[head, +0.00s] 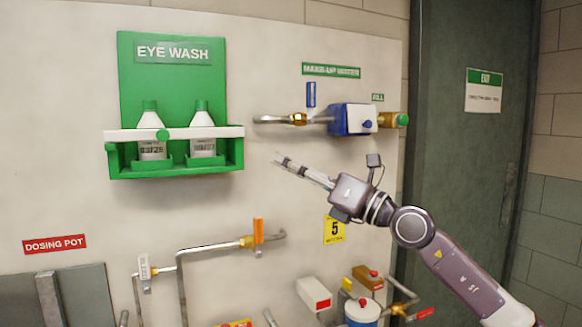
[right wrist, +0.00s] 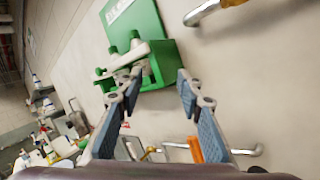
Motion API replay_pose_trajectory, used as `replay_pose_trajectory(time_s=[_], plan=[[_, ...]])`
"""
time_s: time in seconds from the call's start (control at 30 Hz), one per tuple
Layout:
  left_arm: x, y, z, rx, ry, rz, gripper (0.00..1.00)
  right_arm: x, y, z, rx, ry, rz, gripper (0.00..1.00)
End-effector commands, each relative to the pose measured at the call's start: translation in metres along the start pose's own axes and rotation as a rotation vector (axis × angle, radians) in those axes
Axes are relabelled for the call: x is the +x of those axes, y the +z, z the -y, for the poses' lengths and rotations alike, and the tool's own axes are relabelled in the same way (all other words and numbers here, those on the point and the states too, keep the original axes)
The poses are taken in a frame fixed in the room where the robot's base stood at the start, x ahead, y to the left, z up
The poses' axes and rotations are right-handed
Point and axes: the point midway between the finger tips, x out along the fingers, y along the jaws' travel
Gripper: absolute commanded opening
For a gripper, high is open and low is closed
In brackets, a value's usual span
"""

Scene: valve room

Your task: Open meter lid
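My left gripper is not in view.
A green eye wash station (head: 125,100) with two bottles hangs left of the gripper. Below run pipes with an orange valve handle (head: 258,229). A brass fitting (head: 388,120) with a green end sits right of the meter. A dark door (head: 455,140) stands at right.

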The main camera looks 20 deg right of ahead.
Motion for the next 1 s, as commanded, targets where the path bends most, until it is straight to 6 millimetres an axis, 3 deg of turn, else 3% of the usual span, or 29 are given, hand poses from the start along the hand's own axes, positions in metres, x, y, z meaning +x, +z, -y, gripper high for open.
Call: replay_pose_trajectory(time_s=[0.07,0.17,0.27,0.4,0.5,0.67,1.0], plan=[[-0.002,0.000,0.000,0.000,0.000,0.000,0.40,-0.001,0.005,0.001,-0.013,-0.008,-0.004,0.34],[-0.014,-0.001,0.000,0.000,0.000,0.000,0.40,-0.010,0.033,0.013,-0.105,-0.074,-0.038,0.34],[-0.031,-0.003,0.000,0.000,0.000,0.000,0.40,-0.036,0.083,0.043,-0.257,-0.220,-0.097,0.34],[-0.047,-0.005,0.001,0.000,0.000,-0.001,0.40,-0.090,0.152,0.088,-0.416,-0.459,-0.160,0.34],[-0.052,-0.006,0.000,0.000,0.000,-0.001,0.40,-0.120,0.180,0.106,-0.464,-0.568,-0.179,0.34],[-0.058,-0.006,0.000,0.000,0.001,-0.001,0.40,-0.127,0.192,0.120,-0.481,-0.619,-0.188,0.34],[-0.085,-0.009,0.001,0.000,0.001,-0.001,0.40,-0.083,0.191,0.149,-0.478,-0.615,-0.186,0.34]])
